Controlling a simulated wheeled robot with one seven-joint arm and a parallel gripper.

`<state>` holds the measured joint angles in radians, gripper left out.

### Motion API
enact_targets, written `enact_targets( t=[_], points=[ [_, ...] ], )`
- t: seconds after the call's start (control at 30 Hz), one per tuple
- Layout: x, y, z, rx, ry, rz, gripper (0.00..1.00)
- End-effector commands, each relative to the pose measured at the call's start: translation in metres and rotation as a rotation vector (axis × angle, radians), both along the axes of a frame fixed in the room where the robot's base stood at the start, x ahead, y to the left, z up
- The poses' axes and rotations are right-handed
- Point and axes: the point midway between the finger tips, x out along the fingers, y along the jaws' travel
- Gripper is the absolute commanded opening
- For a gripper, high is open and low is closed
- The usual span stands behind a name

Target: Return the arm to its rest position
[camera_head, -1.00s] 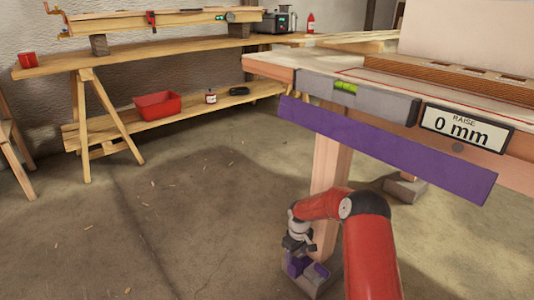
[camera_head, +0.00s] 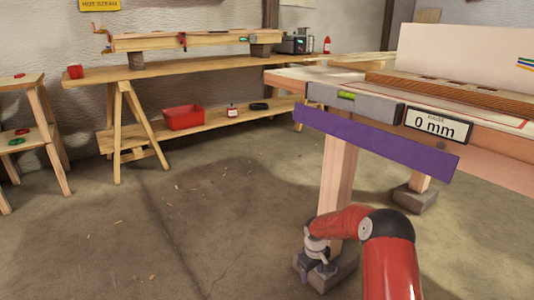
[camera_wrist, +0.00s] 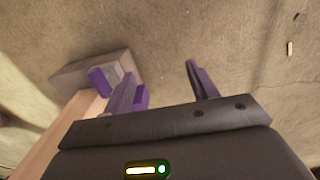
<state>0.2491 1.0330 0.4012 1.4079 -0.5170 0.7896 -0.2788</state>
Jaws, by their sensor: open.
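My red arm (camera_head: 388,260) is bent low at the right in the head view. My gripper (camera_head: 316,270) points down beside the foot of the near bench leg. In the wrist view my gripper (camera_wrist: 160,72) has its two purple-grey fingers apart, with only floor visible between them. A purple piece (camera_wrist: 101,79) shows at the grey foot block (camera_wrist: 72,73), close to the left finger. I cannot tell whether the finger touches it.
The workbench (camera_head: 480,155) with a purple board (camera_head: 375,143) and a "0 mm" display (camera_head: 437,124) stands above my arm. A trestle table (camera_head: 200,68) with a red bin (camera_head: 184,117) is behind.

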Motion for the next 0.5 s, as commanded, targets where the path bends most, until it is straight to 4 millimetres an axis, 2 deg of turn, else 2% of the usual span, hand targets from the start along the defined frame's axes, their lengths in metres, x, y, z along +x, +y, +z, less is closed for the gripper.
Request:
enact_targets(
  t=[0.27,0.37,0.5],
  points=[
    [-0.008,0.0,0.062,-0.032,-0.036,-0.019,0.58],
    [-0.015,0.0,0.092,-0.048,-0.052,-0.033,0.58],
    [-0.031,0.0,0.146,-0.071,-0.088,-0.062,0.58]
  ],
)
